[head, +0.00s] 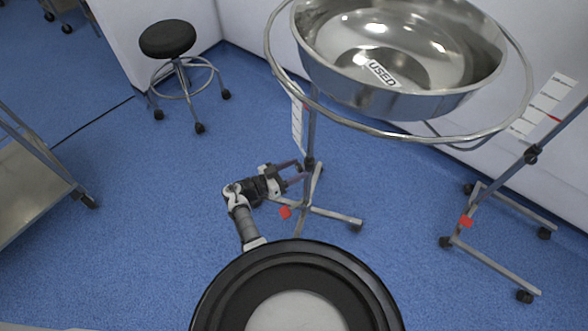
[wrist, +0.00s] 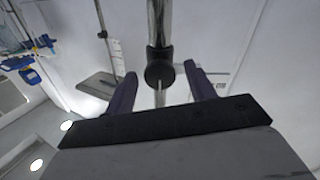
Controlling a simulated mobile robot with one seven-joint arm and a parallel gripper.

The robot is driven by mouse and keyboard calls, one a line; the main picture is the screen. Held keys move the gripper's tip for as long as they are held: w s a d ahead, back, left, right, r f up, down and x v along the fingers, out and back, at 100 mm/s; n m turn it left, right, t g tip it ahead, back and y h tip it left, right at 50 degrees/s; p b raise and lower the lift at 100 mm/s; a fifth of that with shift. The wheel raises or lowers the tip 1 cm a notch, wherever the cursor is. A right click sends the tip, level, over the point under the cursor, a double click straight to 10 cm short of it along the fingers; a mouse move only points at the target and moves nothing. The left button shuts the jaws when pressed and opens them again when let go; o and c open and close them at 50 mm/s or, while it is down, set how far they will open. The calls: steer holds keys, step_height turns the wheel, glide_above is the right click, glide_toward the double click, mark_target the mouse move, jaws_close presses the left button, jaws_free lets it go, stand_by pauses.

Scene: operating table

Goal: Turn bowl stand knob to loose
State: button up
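The bowl stand (head: 311,130) is a metal post on a wheeled base, with a ring at the top holding a steel bowl (head: 420,101) marked "USED". Its dark knob (head: 309,163) sits on the post below the bowl; the wrist view shows it as a round black knob (wrist: 158,74) under a black collar. My gripper (head: 301,170) is beside the post at knob height, coming from the left. In the wrist view, its two purple fingers are apart, one each side of the knob, with visible gaps. Contact is not visible. The knob's setting cannot be read.
A second wheeled stand (head: 487,192) with its own dark knob (head: 531,155) is at the right. A black stool (head: 168,39) stands at the upper left and a metal trolley (head: 35,205) at the left edge. Blue floor (head: 150,220) is open between them.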

steer(key=c, duration=0.9)
